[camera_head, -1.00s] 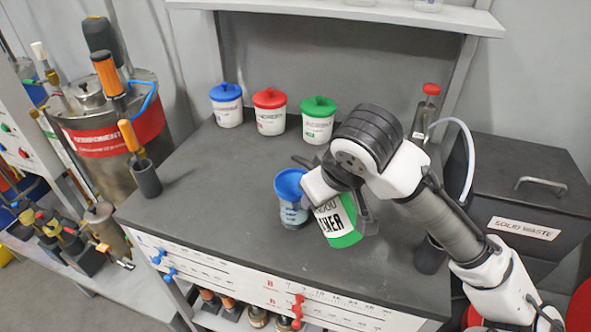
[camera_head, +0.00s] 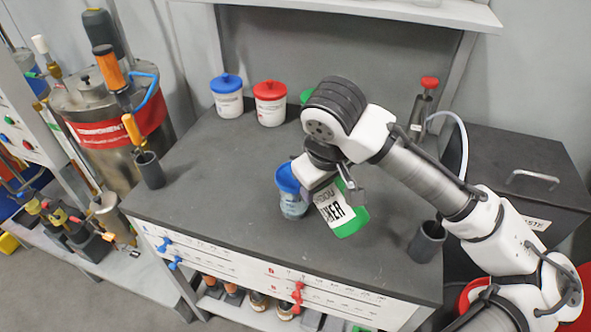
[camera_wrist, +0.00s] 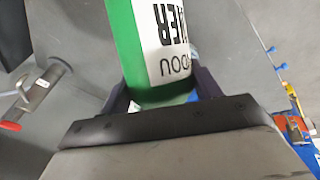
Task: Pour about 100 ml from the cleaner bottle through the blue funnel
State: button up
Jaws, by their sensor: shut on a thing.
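The cleaner bottle (camera_head: 338,212), green with a white label, is in my gripper (camera_head: 322,183), which is shut on it. The bottle is tilted, with its green base to the lower right and its upper end to the upper left. The blue funnel (camera_head: 289,178) sits on top of a container (camera_head: 293,206) on the dark bench, just left of my gripper. The bottle's mouth is hidden, so I cannot tell whether it is over the funnel. In the wrist view the bottle (camera_wrist: 150,45) lies between the dark fingers (camera_wrist: 160,95).
A blue-lidded tub (camera_head: 227,98) and a red-lidded tub (camera_head: 270,103) stand at the back of the bench; a green-lidded one (camera_head: 307,96) is mostly behind my arm. A dark cup (camera_head: 426,243) stands right, a holder (camera_head: 150,170) left. The left-centre bench top (camera_head: 215,165) is clear.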

jog(key=shift+w+r+g+h+p, duration=0.1)
jog(key=shift+r+g+h+p, duration=0.55)
jog(key=shift+p, duration=0.5)
jog(key=shift+a+g+p, duration=0.1)
jog(key=shift+g+p, duration=0.15)
jog(key=shift+p, duration=0.15)
dwell(1.0)
jog(key=f+t+y+b, duration=0.1)
jog(key=f+b, duration=0.1)
jog(key=b, duration=0.1)
jog(key=shift+t+y+b, duration=0.35)
jog(key=shift+t+b, duration=0.15)
jog(key=shift+b, duration=0.2)
jog(key=shift+r+t+y, duration=0.4)
jog(key=shift+r+t, duration=0.1)
jog(key=f+t+y+b, duration=0.1)
jog(key=b, duration=0.2)
jog(key=shift+d+f, duration=0.2)
jog(key=shift+s+d+r+m+t+y+b, duration=0.3)
jog(key=shift+s+r+t+y+b, duration=0.15)
jog(key=shift+t, duration=0.25)
